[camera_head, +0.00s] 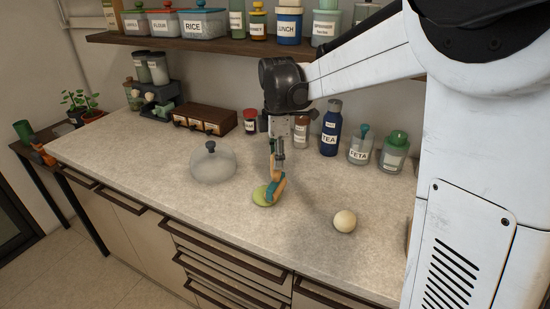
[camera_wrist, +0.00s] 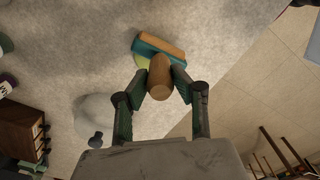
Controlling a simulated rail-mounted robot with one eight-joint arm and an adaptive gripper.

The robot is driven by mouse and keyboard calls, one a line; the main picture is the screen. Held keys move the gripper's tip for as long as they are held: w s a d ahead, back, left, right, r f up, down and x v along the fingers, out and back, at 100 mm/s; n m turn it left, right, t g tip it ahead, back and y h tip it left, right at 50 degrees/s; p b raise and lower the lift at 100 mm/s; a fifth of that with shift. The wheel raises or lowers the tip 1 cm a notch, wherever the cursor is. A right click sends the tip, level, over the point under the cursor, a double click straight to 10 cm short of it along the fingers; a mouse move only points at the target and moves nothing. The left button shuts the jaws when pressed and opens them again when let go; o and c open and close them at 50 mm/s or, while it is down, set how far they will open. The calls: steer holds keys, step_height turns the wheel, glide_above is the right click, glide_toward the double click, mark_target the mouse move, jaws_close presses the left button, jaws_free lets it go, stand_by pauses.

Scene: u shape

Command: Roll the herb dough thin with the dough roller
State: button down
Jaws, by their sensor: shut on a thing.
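The dough roller has a wooden handle (camera_wrist: 159,78) and a teal-and-wood head (camera_wrist: 163,46). My gripper (camera_wrist: 161,82) is shut on the handle, with one finger on each side. In the head view the roller (camera_head: 276,184) hangs below my gripper (camera_head: 276,158), its lower end over the right side of the herb dough. The herb dough (camera_head: 260,195) is a small, flattish green piece on the counter. In the wrist view only a sliver of the dough (camera_wrist: 141,62) shows; the roller hides the rest. Whether the roller presses on it is hard to tell.
A clear dome with a dark knob (camera_head: 212,165) stands left of the dough. A pale ball (camera_head: 344,221) lies to the right. Jars, including a blue tea bottle (camera_head: 330,130), and a wooden drawer box (camera_head: 204,119) line the back. The front counter is clear.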

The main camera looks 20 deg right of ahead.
steer(key=shift+r, duration=0.1)
steer(key=shift+r+p, duration=2.4)
steer(key=shift+r, duration=1.55)
steer(key=shift+f, duration=0.15)
steer(key=shift+f+b, duration=2.25)
steer(key=shift+f, duration=1.1)
steer(key=shift+f+b, duration=0.4)
steer(key=shift+f, duration=0.2)
steer(key=shift+a, duration=0.1)
